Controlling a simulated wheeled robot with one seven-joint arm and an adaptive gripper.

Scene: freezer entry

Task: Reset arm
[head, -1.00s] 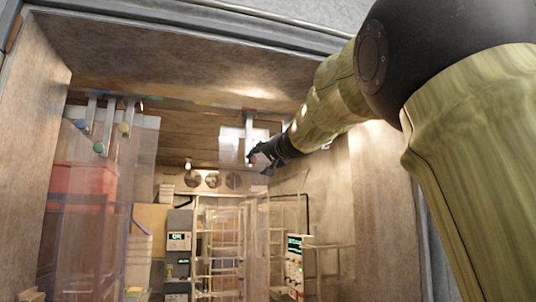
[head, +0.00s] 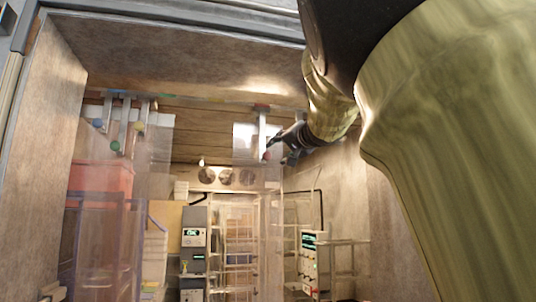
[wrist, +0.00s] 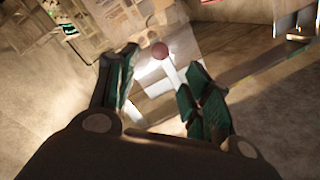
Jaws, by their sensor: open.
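My gripper (head: 281,151) is raised high inside the freezer entry at the end of my outstretched arm. It is open, and its two dark green-black fingers stand apart in the wrist view (wrist: 158,80). A red ball (head: 267,156) on the end of a pale hanging bar shows just left of the fingertips in the head view. In the wrist view the red ball (wrist: 160,50) lies ahead of and between the fingers. I see no finger closed on it. Whether a finger touches the bar is unclear.
Other hanging bars with blue and green balls (head: 115,145) are at upper left, beside clear strips and a red bin (head: 100,176). Wire racks (head: 238,245) and a control unit (head: 193,238) stand deeper inside. Wall panels (head: 38,135) frame the entry. My arm covers the right side.

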